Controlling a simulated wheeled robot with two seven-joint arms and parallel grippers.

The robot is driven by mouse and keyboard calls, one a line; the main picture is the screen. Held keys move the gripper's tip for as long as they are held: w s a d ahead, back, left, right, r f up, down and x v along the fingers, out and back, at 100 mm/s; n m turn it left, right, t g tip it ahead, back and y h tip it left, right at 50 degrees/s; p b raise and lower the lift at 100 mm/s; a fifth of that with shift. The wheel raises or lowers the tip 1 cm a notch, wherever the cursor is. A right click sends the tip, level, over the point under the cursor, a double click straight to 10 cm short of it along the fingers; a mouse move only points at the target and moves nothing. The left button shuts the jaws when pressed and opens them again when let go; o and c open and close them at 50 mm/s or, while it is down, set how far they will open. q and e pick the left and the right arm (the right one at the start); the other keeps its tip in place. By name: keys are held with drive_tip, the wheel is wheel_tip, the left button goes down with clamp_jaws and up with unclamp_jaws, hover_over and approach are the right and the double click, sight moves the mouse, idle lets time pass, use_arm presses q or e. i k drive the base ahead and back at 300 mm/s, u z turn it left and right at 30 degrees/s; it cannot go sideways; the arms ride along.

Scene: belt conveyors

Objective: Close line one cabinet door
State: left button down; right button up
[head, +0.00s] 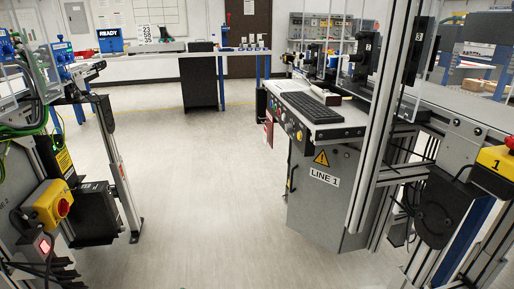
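The line one cabinet (322,212) is a grey metal box under a sloped control panel, right of the middle in the head view. Its broad grey face carries a yellow warning triangle (321,158) and a "LINE 1" label (324,177). A dark handle (290,180) shows on its narrow left side. I cannot tell from this angle whether the door is ajar or which face is the door. An aluminium post hides part of the cabinet's right side. Neither of my grippers is in view.
A keyboard (310,107) lies on the control desk. A conveyor frame with a yellow emergency stop box (496,159) stands right. Another frame with a yellow stop box (50,204) stands left. The grey floor (205,200) between them is clear. A long bench (190,53) stands behind.

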sight(320, 187)
drive_tip(key=z, duration=0.3)
drive_tip(key=i, duration=0.8)
drive_tip(key=z, duration=0.85)
